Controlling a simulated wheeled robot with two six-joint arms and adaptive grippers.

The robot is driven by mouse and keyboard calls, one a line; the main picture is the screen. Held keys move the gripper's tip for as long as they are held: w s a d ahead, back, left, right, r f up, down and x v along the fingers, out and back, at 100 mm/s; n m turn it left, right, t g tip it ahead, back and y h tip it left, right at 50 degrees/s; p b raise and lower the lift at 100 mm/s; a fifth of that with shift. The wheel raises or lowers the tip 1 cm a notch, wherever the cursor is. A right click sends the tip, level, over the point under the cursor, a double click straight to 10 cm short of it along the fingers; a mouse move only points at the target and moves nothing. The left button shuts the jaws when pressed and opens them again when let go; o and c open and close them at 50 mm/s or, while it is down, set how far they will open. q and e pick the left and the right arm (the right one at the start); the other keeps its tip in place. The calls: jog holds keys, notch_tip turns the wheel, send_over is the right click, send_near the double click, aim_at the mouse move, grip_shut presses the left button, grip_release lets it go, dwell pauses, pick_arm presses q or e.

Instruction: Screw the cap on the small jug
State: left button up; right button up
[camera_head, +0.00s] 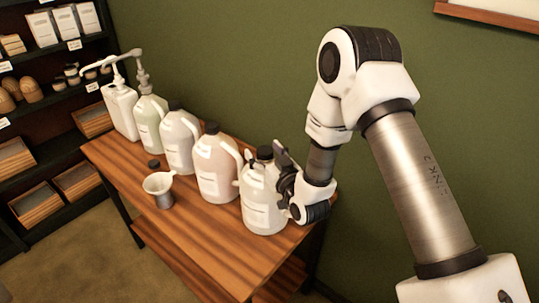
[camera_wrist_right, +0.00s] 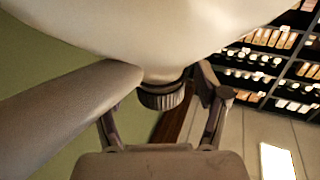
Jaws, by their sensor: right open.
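A whitish jug (camera_head: 262,212) with a pale label stands upright at the near right end of the wooden table. Its black cap (camera_head: 265,152) sits at the top of its neck; how tightly it sits cannot be told. My right gripper (camera_head: 274,163) is at the jug's neck from the right, partly hiding that side. In the right wrist view, which shows the jug upside down, the ribbed black cap (camera_wrist_right: 163,97) lies between the two spread fingers of the gripper (camera_wrist_right: 163,112), with gaps on both sides. My left gripper is not in view.
A row of other jugs and pump bottles, including a pinkish jug (camera_head: 215,168), stands along the table's wall side. Stocked shelves (camera_head: 45,110) are at left. The table's near middle is clear.

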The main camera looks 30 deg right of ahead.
aim_at(269, 157)
jog(key=shift+s+r, duration=0.2)
jog(key=shift+s, duration=0.1)
jog(key=shift+c, duration=0.7)
jog(key=shift+s, duration=0.1)
jog(key=c, duration=1.3)
jog(key=o, duration=1.4)
jog(key=s, duration=0.7)
jog(key=shift+s, duration=0.15)
jog(key=shift+f, duration=0.1)
